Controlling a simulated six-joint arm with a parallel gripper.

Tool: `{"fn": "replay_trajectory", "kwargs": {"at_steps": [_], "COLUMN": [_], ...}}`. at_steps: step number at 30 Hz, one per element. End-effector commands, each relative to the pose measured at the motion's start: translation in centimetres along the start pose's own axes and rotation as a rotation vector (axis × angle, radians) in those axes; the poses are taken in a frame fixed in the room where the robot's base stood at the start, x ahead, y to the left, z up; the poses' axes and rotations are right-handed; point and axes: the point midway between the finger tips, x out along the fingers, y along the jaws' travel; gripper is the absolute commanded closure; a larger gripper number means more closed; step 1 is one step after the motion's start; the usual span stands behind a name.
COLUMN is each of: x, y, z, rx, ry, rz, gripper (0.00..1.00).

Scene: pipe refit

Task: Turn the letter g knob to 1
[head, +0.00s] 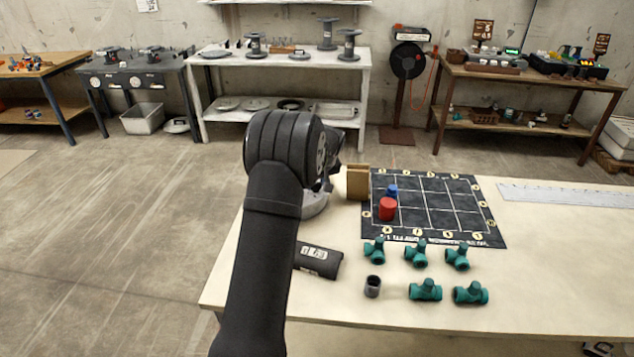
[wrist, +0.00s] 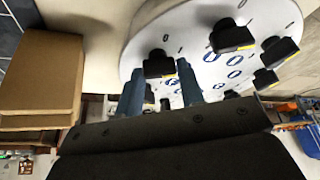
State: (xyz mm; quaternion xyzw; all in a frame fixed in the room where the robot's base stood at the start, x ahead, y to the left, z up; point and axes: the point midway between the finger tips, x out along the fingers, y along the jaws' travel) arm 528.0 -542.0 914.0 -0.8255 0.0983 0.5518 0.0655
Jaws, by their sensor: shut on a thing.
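A round white panel (wrist: 205,18) with several black knobs and printed marks fills the top of the wrist view. My gripper (wrist: 159,76) has its two blue-grey fingers on either side of one black knob (wrist: 158,65) near the panel's left part, shut on it. That knob has a small yellow mark at its lower right. Another knob (wrist: 230,38) and more knobs (wrist: 278,51) sit to the right. In the head view the panel's pale edge (head: 315,206) shows behind my arm, which hides my fingers.
A brown box (wrist: 38,75) stands left of the panel, also in the head view (head: 358,183). On the table lie a dark gridded mat (head: 450,222) with a red cylinder (head: 387,209) and a blue piece (head: 392,190), several green pipe fittings (head: 425,290), and a black labelled block (head: 318,261).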

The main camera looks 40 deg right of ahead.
Motion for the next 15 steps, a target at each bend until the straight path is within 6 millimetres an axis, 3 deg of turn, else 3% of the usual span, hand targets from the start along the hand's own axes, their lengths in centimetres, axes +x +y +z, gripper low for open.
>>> {"fn": "replay_trajectory", "kwargs": {"at_steps": [11, 12, 14, 15], "x": [-0.01, -0.01, -0.01, -0.01], "y": [0.01, 0.01, 0.01, 0.0], "z": [0.03, 0.03, 0.03, 0.03], "rx": [0.025, 0.025, 0.024, 0.024], "ry": [0.0, 0.0, 0.0, 0.0], "rz": [0.01, 0.01, 0.01, 0.009], "gripper": [0.88, 0.57, 0.45, 0.45]}}
